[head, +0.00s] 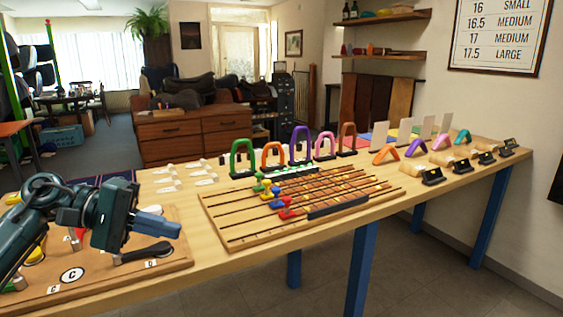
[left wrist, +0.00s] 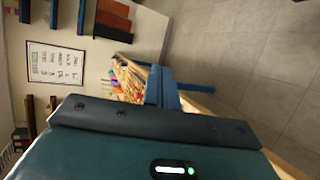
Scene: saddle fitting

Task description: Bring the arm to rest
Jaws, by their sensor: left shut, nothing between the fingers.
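My left gripper (head: 158,224) shows at the left of the head view, with blue fingers closed together and empty. It hangs above a wooden board marked C (head: 120,269) at the near left of the table, apart from the pieces there as far as I can see. My left arm hides part of that board. In the left wrist view the shut blue fingers (left wrist: 160,88) point toward the room, with the table edge and floor beyond. My right gripper is in neither view.
The long wooden table (head: 215,258) on blue legs holds a slotted board (head: 300,205) with coloured pieces. Several coloured arches (head: 301,146) stand behind it. More arches and black stands (head: 432,176) are at the right. Clear floor (head: 420,270) lies in front of the table.

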